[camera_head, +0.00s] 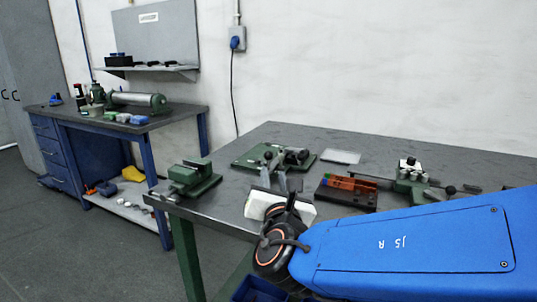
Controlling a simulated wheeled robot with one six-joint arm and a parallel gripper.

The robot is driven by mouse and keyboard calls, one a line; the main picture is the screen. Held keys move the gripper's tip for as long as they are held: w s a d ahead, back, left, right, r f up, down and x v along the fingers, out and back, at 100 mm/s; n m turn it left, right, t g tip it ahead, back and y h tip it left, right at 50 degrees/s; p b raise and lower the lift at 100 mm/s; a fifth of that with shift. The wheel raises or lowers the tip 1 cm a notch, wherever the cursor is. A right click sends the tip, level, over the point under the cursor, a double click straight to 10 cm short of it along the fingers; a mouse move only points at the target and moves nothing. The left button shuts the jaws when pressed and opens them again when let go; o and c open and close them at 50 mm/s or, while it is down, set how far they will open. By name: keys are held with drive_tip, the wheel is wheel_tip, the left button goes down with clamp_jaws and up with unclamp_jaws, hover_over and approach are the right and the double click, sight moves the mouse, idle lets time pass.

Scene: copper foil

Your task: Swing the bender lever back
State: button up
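My gripper (281,183) is at the front of the grey workbench, its two grey fingers apart with nothing visible between them. Behind the fingers in this view stands a green base-plate device (245,160) with dark knobs and a grey cylindrical part; the fingers partly cover it. To the right stands another green device (411,184) with a pale top, a long thin rod to its left and a black-knobbed handle (450,190). I cannot tell for certain which device is the bender. Contact between fingers and device cannot be made out.
A green vise (190,178) sits at the bench's left corner. A dark tray with orange pieces (347,192) and a pale flat sheet (341,157) lie between the devices. The grey workbench (290,134) is clear along its back. A blue-legged second bench (180,118) stands at left.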

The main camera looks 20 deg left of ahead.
sight(269, 157)
drive_tip(key=x, duration=1.4)
drive_tip(key=shift+w+a, duration=0.1)
drive_tip(key=shift+w, duration=0.1)
clamp_jaws()
